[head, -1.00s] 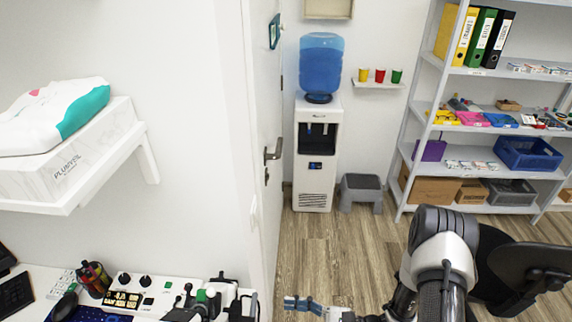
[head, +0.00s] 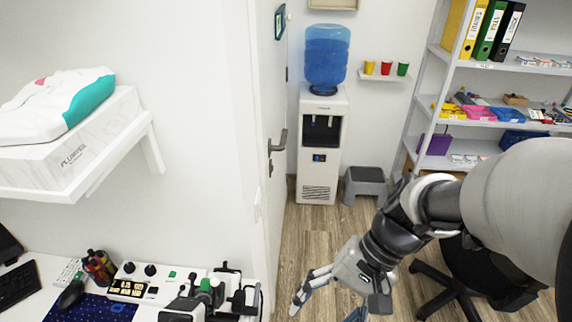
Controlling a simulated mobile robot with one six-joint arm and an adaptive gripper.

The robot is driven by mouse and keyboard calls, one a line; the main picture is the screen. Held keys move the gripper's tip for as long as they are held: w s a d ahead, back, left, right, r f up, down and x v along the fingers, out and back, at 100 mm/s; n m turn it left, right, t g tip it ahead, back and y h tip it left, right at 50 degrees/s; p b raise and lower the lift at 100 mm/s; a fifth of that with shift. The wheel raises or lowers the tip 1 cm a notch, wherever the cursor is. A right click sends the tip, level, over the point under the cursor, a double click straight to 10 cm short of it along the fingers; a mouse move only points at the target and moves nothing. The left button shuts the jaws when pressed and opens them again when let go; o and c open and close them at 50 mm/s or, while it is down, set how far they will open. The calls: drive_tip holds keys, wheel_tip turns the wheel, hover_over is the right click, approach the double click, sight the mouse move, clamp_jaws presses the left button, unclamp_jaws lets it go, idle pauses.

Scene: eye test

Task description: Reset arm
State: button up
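My arm reaches in from the right edge of the head view, and its large pale link covers the lower right. My gripper (head: 324,310) hangs at the bottom centre over the wood floor, right of the desk. Its two fingers are spread apart and point down and to the left. I see nothing between them. The right finger runs toward the bottom edge of the picture, so its end is partly cut off.
A white desk (head: 42,268) with devices (head: 205,295) lies at lower left, near the open door (head: 265,100). A water dispenser (head: 320,165), grey step stool (head: 365,180) and shelf rack (head: 425,90) stand behind. A black chair (head: 455,285) is beside and behind my arm.

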drive_tip(key=s+d+r+n+t+h, duration=0.2)
drive_tip(key=d+r+n+t+h, duration=0.2)
drive_tip(key=d+r+t, duration=0.3)
drive_tip(key=shift+s+d+r+n+t+h, duration=0.3)
drive_tip(key=shift+s+r+h, duration=0.1)
drive_tip(key=shift+r+h, duration=0.5)
drive_tip(key=shift+c, duration=0.3)
